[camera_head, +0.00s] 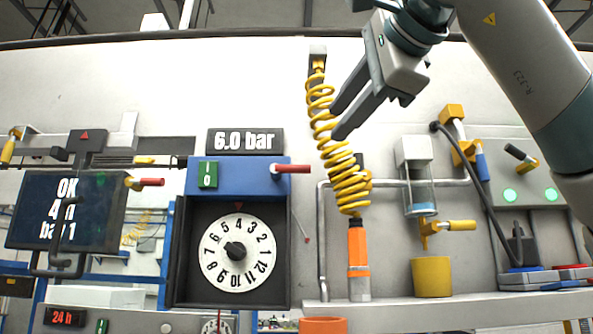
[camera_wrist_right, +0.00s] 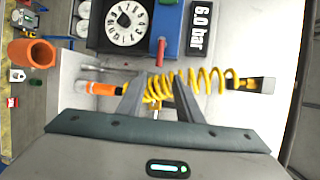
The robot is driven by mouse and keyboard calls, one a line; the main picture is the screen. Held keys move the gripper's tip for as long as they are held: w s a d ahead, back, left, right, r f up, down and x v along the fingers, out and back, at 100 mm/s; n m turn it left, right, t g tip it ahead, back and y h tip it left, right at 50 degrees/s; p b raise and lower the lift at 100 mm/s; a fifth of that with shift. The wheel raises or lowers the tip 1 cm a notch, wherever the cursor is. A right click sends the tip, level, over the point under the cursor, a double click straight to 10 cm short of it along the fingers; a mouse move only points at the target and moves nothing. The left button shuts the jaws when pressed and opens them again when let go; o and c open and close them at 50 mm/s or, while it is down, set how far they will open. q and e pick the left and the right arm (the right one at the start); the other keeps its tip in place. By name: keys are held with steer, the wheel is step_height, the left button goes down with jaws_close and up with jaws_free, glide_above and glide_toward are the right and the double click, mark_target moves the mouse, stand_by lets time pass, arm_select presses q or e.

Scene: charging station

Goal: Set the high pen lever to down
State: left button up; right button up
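My right gripper (camera_head: 337,121) comes in from the top right and is open, its two fingers pointing down-left beside a yellow coiled hose (camera_head: 335,150). In the right wrist view the hose (camera_wrist_right: 205,80) runs beyond the open fingers; contact cannot be told. No lever carries a readable "pen" label. Lever-like parts are a black-tipped one (camera_head: 515,152) on the grey panel at right, a yellow handle (camera_head: 460,225) below the clear cylinder, and a red handle (camera_head: 293,169) on the blue 6.0 bar box. The right gripper is apart from these. My left gripper is not in view.
A numbered dial (camera_head: 260,262) sits below the blue box (camera_head: 235,176). An orange nozzle (camera_head: 359,250) hangs under the hose. A clear cylinder (camera_head: 422,190), yellow cup (camera_head: 432,277) and metal pipe (camera_head: 322,230) stand right of centre. A dark screen (camera_head: 66,205) is at left.

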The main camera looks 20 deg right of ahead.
mark_target(300, 167)
steer(key=p+x, duration=0.7)
steer(key=x, duration=1)
steer(key=shift+w+r, duration=0.1)
steer(key=shift+w, duration=0.4)
steer(key=shift+f, duration=0.2)
steer(key=shift+s, duration=0.1)
